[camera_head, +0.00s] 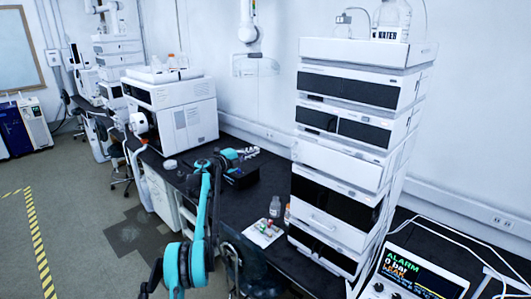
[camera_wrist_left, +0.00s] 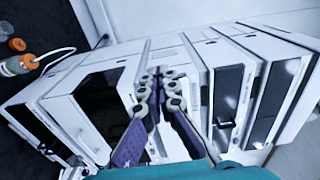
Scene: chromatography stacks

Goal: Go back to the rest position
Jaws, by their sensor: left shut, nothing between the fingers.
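My left arm, teal and dark, rises from the bottom of the head view. My left gripper (camera_head: 250,153) is over the black bench, left of the tall chromatography stack (camera_head: 345,165), apart from it in that view. In the left wrist view the gripper's jointed purple and grey fingers (camera_wrist_left: 160,78) come together at the tips with nothing between them. White module fronts with dark panels (camera_wrist_left: 230,95) fill the view behind the fingers. My right gripper does not show.
A small bottle (camera_head: 275,206) and a white tray (camera_head: 263,232) with small items stand left of the stack. A screen reading ALARM, LEAK (camera_head: 415,275) is at lower right. Open floor (camera_head: 85,215) lies left.

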